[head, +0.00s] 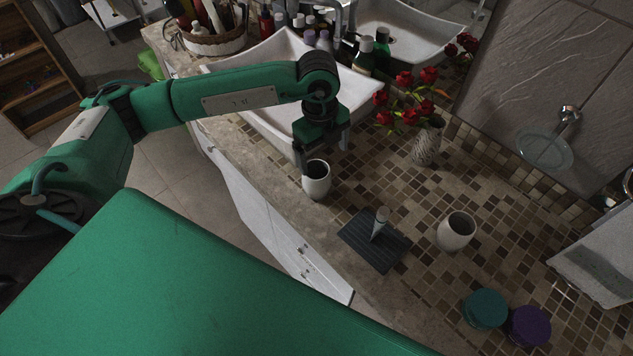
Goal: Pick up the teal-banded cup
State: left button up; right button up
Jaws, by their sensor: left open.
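Two white cups stand upright on the mosaic counter. The nearer-left cup (316,184) is close to the sink, and the other cup (456,233) stands further right. I cannot make out a teal band on either one. My left gripper (323,158) is open above the left cup, pointing down. One finger comes down at the left side of that cup's rim, and the other hangs behind and right of it. I cannot tell whether the fingers touch the cup. My right gripper is not in view.
A dark ribbed mat (358,249) holds a small pale upright object (379,222) between the cups. A vase (427,143) of red roses stands behind. A teal round container (486,308) and a purple one (530,326) sit front right. The white sink (265,62) lies under my left arm.

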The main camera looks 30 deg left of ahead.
aim_at(316, 180)
pick_arm(q)
jog(key=shift+n+y, duration=0.3)
jog(key=shift+y, duration=0.2)
jog(key=f+p, duration=0.1)
jog(key=f, duration=0.1)
jog(key=a+f+p, duration=0.1)
jog(key=f, duration=0.2)
jog(key=a+f, duration=0.1)
jog(key=f, duration=0.2)
jog(key=shift+w+p, duration=0.2)
jog(key=shift+p, duration=0.2)
jog(key=shift+w+f+p, duration=0.1)
jog(key=shift+f+p, duration=0.25)
jog(key=shift+p, duration=0.05)
jog(key=f+p, duration=0.1)
jog(key=f, duration=0.1)
jog(key=f+p, duration=0.1)
jog(key=f, duration=0.1)
jog(key=shift+w+a, duration=0.15)
jog(key=shift+w, duration=0.05)
jog(key=shift+f, duration=0.35)
jog(key=c, duration=1.2)
